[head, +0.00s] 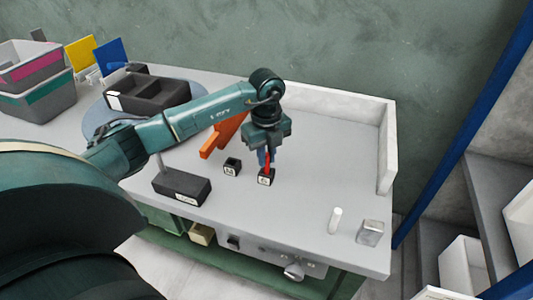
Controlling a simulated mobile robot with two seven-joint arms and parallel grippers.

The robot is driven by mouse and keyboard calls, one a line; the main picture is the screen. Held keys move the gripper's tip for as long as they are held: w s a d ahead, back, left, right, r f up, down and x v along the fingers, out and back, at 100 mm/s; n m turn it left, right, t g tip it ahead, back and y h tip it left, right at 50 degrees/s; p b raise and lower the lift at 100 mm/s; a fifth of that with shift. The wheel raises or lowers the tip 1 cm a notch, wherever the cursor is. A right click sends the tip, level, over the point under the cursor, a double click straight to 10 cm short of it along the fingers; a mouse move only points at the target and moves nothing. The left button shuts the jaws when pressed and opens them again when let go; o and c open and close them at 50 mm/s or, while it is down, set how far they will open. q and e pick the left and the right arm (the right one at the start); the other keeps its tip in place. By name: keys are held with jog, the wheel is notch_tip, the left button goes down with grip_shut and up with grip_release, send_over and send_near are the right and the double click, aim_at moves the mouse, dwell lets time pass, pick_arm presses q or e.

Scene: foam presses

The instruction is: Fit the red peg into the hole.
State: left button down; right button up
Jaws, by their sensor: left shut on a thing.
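My left gripper (265,158) points down over the table and is shut on the slim red peg (268,158). The peg is close to upright. Its lower end is at the top of a small black block with a white label (266,178); I cannot tell whether it touches the block or is inside it. No hole can be made out at this size. A second small black labelled block (232,166) stands just to the left. My right gripper is not in view.
An orange piece (218,142) stands behind the blocks. A black labelled box with a post (182,187) is at left. A black divided tray (150,92) is farther back. A white cylinder (335,220) and grey block (370,232) stand front right. The table's (330,150) right part is mostly clear.

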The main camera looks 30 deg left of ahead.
pick_arm(q)
jog(key=shift+f+b, duration=0.4)
jog(key=shift+f, duration=0.3)
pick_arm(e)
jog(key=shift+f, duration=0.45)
pick_arm(q)
jog(key=c, duration=1.3)
grip_release()
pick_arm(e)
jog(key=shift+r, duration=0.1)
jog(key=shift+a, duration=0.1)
pick_arm(q)
notch_tip(320, 180, up, 4)
jog(key=shift+f, duration=0.15)
notch_tip(320, 180, up, 10)
jog(key=shift+f, duration=0.2)
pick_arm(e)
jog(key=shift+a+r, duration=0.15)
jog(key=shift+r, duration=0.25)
pick_arm(q)
jog(key=shift+s, duration=0.1)
